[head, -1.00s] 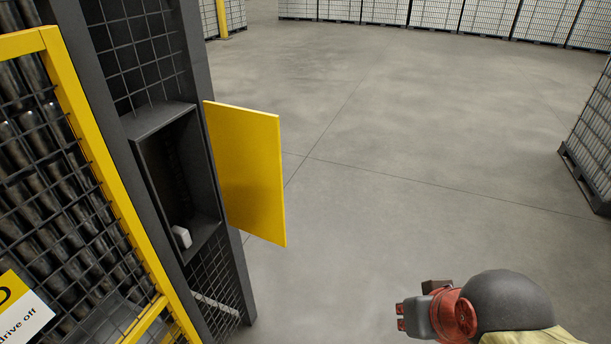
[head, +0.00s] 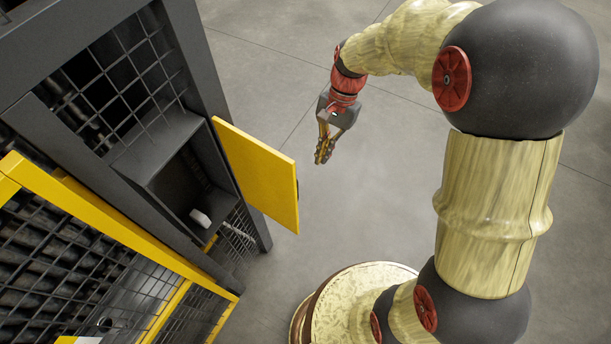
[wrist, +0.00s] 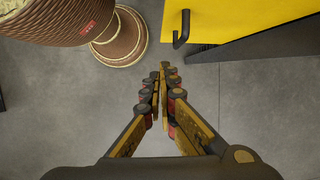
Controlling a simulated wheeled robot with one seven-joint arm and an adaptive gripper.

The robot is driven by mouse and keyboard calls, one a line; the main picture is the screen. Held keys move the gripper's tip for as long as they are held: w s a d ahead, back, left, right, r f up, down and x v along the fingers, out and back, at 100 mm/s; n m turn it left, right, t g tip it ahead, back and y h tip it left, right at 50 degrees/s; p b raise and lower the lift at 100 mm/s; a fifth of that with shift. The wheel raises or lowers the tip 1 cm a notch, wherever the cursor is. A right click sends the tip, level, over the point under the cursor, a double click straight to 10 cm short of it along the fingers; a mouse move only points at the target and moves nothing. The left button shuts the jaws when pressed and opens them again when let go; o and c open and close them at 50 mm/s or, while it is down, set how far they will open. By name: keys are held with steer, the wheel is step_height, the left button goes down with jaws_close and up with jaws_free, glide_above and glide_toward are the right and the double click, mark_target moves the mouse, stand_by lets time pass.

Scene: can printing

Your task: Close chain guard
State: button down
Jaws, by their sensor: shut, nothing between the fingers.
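The chain guard is a yellow hinged panel (head: 258,175) on a dark machine frame. It stands swung open, away from a recessed opening (head: 178,180). In the wrist view the yellow panel (wrist: 245,18) is at the top right, with a dark hooked handle (wrist: 181,30) on its left edge. My gripper (head: 321,160) is to the right of the panel, apart from it, pointing down. In the wrist view its fingers (wrist: 163,72) are together with nothing between them, below the handle in the picture. A small white object (head: 200,218) lies inside the opening.
A yellow-framed mesh guard (head: 110,225) covers the machine at the lower left. Dark wire mesh (head: 125,65) lies above the opening. The grey floor (head: 290,60) behind and right of the panel is clear.

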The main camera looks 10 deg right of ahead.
steer(key=s+a+f+p, duration=0.2)
steer(key=s+a+f, duration=0.3)
steer(key=f, duration=0.4)
steer(key=shift+s+a+f+m+g, duration=0.15)
steer(key=shift+a+f+m+g, duration=0.15)
steer(key=shift+a+m, duration=0.1)
stand_by(0.4)
